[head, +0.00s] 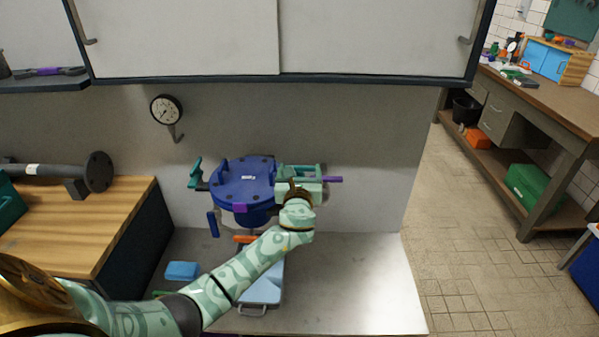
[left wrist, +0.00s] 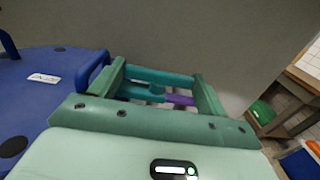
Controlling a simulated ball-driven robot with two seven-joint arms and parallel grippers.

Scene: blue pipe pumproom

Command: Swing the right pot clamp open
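The blue pot (head: 243,177), with a round bolted lid, stands on the grey bench; its lid edge also fills the left of the left wrist view (left wrist: 45,85). My left gripper (head: 300,168) is at the pot's right side, its two green fingers wide apart. Between and behind them show teal bars (left wrist: 157,77) and a purple rod (left wrist: 180,99), apparently the right clamp. The purple end (head: 333,179) sticks out to the right. Contact with the fingers cannot be made out, and the hand hides much of the clamp. A teal clamp handle (head: 196,172) stands upright at the pot's left. My right gripper is out of view.
A white cabinet (head: 180,40) hangs above, and a gauge (head: 166,110) is on the back wall. A blue block (head: 182,271) and a light-blue tray (head: 262,290) lie on the bench. The bench (head: 370,280) is clear at right. A wooden counter (head: 75,215) borders the left.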

